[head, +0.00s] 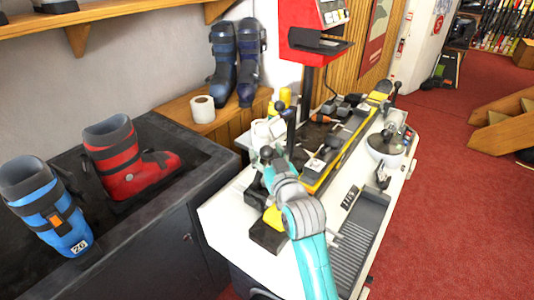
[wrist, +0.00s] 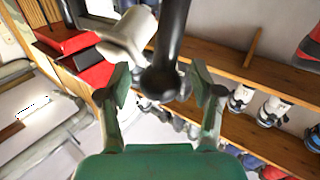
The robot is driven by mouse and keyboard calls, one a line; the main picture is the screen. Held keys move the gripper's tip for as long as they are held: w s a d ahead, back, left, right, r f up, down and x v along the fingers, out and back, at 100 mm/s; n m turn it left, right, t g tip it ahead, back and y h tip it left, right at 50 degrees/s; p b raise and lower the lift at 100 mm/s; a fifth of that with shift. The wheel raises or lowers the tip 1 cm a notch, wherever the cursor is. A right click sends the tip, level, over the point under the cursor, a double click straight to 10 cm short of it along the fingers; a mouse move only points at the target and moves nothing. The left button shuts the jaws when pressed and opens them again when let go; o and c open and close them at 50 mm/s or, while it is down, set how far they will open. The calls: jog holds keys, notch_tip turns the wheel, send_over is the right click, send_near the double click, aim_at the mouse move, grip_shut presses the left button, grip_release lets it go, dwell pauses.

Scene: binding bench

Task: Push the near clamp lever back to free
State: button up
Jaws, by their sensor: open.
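My gripper (wrist: 160,78) is open, with one green finger on each side of the knob and visible gaps. I cannot tell whether either finger touches it. In the head view my gripper is mostly hidden around the near clamp.
A red machine (head: 310,35) stands behind. Red (head: 125,165) and blue (head: 45,215) boots stand on the dark counter at left. Red floor is open at right.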

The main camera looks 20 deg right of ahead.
grip_shut()
